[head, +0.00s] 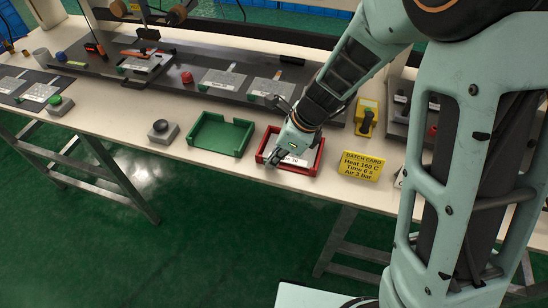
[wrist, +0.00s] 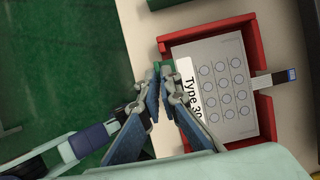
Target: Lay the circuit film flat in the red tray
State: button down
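The circuit film (wrist: 222,85) is a grey sheet with rows of round pads and a white "Type 30" label at its left end. It lies within the red tray (wrist: 262,128) in the wrist view, and its short tail with a blue tip (wrist: 291,74) sticks out past the tray's right wall. My gripper (wrist: 161,74) is at the label end, with its fingertips close together at the film's left edge. The grip itself is partly hidden by the fingers. In the head view my gripper (head: 274,160) is at the front left of the red tray (head: 313,168) and covers part of it.
A green tray (head: 220,134) stands left of the red one, and a black-knobbed button box (head: 161,130) is farther left. A yellow batch card (head: 361,165) stands to the right. A yellow box (head: 367,117) is behind. The table's front edge is close to my gripper.

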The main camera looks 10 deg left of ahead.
jog(key=shift+f, duration=0.4)
dwell(0.4)
jog(key=c, duration=2.1)
grip_release()
jog(key=v, duration=1.2)
